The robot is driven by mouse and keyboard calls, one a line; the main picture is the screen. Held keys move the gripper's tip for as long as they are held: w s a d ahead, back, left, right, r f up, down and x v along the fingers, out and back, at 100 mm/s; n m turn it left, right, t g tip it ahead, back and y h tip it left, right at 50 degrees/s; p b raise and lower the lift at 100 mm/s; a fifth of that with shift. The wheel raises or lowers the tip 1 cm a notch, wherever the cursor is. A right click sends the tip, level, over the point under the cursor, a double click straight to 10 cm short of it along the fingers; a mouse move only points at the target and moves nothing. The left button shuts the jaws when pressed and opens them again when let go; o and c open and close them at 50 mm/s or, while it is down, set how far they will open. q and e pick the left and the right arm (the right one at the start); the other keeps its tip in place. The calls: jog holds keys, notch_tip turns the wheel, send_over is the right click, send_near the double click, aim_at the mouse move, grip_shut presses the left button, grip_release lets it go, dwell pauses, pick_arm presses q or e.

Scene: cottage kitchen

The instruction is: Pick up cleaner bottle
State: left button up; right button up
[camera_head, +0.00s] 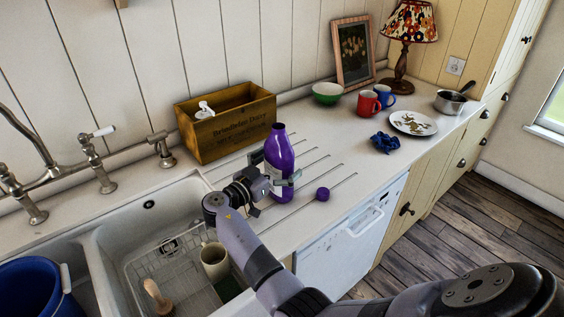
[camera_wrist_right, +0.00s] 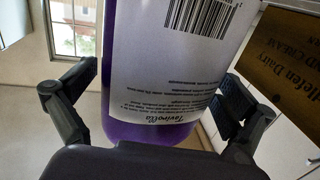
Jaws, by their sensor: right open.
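The cleaner bottle (camera_head: 279,152) is purple and stands upright on the ribbed drainboard beside the sink. My right gripper (camera_head: 276,172) is at the bottle with its fingers open, one on either side of it. In the right wrist view the bottle (camera_wrist_right: 150,133) fills the middle, its white label upside down, between the two fingers of the right gripper (camera_wrist_right: 155,92). Gaps show between the fingers and the bottle there. My left gripper is not in view.
A wooden box (camera_head: 228,122) stands behind the bottle. A small purple round object (camera_head: 322,194) lies to its right. The sink (camera_head: 118,238) is at left. Further right are a blue cloth (camera_head: 384,142), mugs (camera_head: 368,104) and a plate (camera_head: 413,123).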

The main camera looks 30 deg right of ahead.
jog(key=shift+a, duration=0.1)
jog(key=shift+c, duration=3)
jog(key=c, duration=0.9)
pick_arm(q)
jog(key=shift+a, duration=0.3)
pick_arm(e)
jog(key=shift+r, duration=0.1)
jog(key=shift+c, duration=0.2)
